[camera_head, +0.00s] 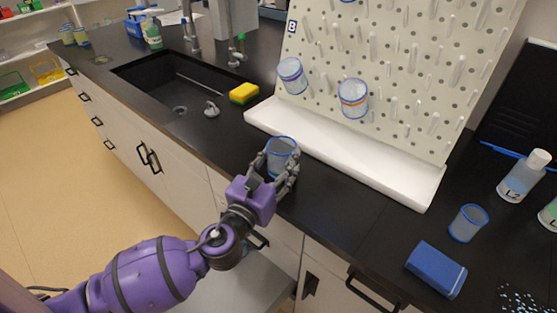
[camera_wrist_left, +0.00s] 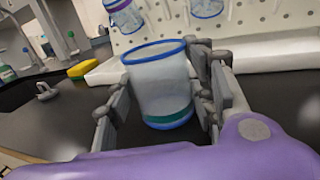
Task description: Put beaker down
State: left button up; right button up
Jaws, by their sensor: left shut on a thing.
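The beaker (camera_head: 282,156) has a blue rim and is upright between the fingers of my left gripper (camera_head: 277,168), over the black counter in front of the drying rack's white trough. In the left wrist view the beaker (camera_wrist_left: 160,85) shows a blue rim, a green band and a blue base. My left gripper (camera_wrist_left: 163,115) is shut on it, with fingers on both sides. The beaker's base is at or very near the counter top; I cannot tell if it touches. My right gripper is not in view.
A sink (camera_head: 170,85) and yellow sponge (camera_head: 244,93) lie to the left. To the right are another beaker (camera_head: 468,223), a blue box (camera_head: 436,270) and a bottle (camera_head: 523,177).

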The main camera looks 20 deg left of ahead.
pick_arm(q)
jog(key=o, duration=1.1)
jog(key=shift+f, duration=0.1)
jog(key=shift+s+r, duration=0.1)
jog(key=shift+r, duration=0.15)
jog(key=shift+s+a+f+b, duration=0.1)
jog(key=shift+s+a+b, duration=0.15)
jog(key=shift+s, duration=1.75)
jog(key=shift+s+a+f+b, duration=0.15)
jog(key=shift+s+b, duration=0.1)
jog(key=shift+s, duration=1.7)
jog(key=shift+s+a+f+b, duration=0.1)
jog(key=shift+s+a+b, duration=0.15)
jog(key=shift+s, duration=1.75)
